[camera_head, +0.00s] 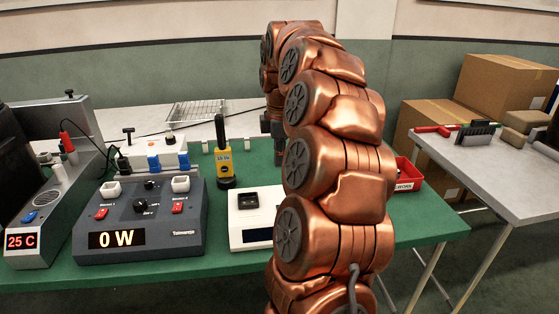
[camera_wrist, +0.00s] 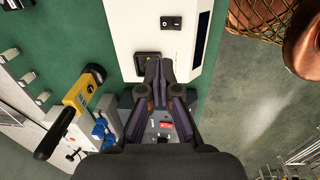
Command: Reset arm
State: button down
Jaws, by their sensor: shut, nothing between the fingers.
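My copper arm (camera_head: 340,150) arches up and over the green table in the head view. My gripper shows in the wrist view (camera_wrist: 160,66) with its dark fingers together at the tips and nothing between them. It hangs above the table, close in the picture to the lower edge of a white device (camera_wrist: 165,35). In the head view my arm hides most of the gripper.
The white device (camera_head: 250,213), a yellow handheld meter (camera_head: 224,160) and a dark "0 W" control box (camera_head: 140,225) stand on the green table (camera_head: 420,222). A red bin (camera_head: 410,177) and grey side table (camera_head: 490,180) are right. A wire basket (camera_wrist: 260,18) shows in the wrist view.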

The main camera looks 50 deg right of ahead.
dwell(0.4)
jog(key=s+a+r+m+p, duration=0.1)
jog(key=s+a+m+p, duration=0.15)
jog(key=a, duration=0.75)
jog(key=s+a+m+p, duration=0.1)
jog(key=s+a, duration=0.2)
jog(key=a, duration=0.7)
jog(key=s+a+f+m+g+p, duration=0.1)
jog(key=s+a+f+m+p, duration=0.1)
jog(key=s+a, duration=0.4)
jog(key=s+a+f+m+g+p, duration=0.1)
jog(key=s+a+m, duration=0.4)
jog(key=s, duration=0.7)
notch_tip(320, 180, down, 2)
jog(key=shift+s+a+p, duration=0.35)
jog(key=shift+a+p, duration=0.25)
jog(key=shift+p, duration=0.05)
